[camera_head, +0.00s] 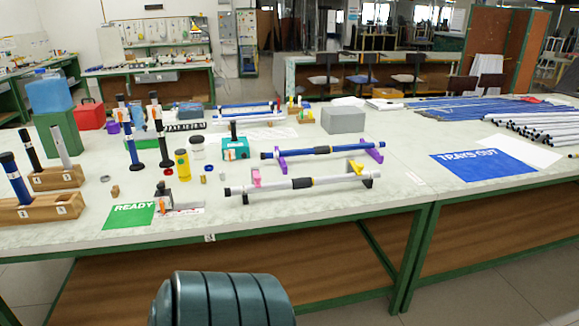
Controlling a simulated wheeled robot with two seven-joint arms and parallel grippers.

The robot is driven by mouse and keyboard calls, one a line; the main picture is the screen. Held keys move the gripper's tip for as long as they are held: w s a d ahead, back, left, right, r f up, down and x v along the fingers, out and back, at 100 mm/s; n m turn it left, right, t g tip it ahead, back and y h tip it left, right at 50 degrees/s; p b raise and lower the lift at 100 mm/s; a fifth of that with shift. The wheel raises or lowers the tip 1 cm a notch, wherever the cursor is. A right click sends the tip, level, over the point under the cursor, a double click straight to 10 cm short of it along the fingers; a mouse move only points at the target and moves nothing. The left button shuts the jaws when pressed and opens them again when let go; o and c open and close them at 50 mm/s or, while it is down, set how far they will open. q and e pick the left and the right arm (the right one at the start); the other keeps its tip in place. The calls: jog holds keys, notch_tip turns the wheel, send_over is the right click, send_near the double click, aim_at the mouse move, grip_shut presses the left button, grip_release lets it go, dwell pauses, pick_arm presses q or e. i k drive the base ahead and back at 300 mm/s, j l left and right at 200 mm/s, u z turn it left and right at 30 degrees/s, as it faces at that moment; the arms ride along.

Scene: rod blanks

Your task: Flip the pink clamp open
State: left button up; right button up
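A small pink clamp (256,178) sits near the left end of a silver-white rod (325,181) that has a dark band in its middle. The rod lies level near the front edge of the table. The pink piece stands up above the rod; it is too small to tell whether it is open or shut. A yellow clamp (355,168) stands up near the rod's right end. Neither of my grippers is in view.
A blue rod (330,150) on purple supports lies just behind. A green READY mat (129,215) and a small dark device (164,197) are left. Wooden blocks with upright rods (40,207) stand far left. A blue TRAYS OUT mat (483,167) lies right.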

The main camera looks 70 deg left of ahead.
aim_at(258, 177)
jog(key=u, duration=2.15)
